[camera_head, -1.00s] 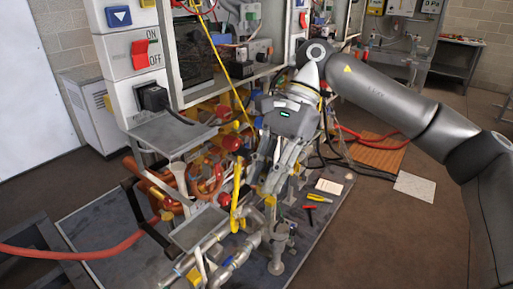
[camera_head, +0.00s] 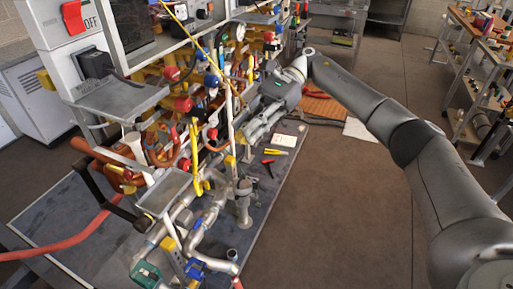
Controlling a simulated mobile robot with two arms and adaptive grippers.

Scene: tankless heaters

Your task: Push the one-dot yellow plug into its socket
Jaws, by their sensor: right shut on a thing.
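My right gripper (camera_head: 246,138) reaches in from the right with its fingers pointing down and left, among the pipes of the heater rig. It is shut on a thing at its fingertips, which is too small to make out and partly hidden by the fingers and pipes. A thin yellow cord (camera_head: 203,52) hangs from the top of the rig and runs down toward the gripper, consistent with the yellow plug being held there. The plug's dot and its socket cannot be made out. My left gripper is not in view.
Pipes and red and yellow valves crowd the rig beside the gripper. A grey shelf (camera_head: 120,98) and a tilted grey plate (camera_head: 165,192) jut out in front. Yellow-handled pliers (camera_head: 275,152) lie on the dark base mat (camera_head: 275,200).

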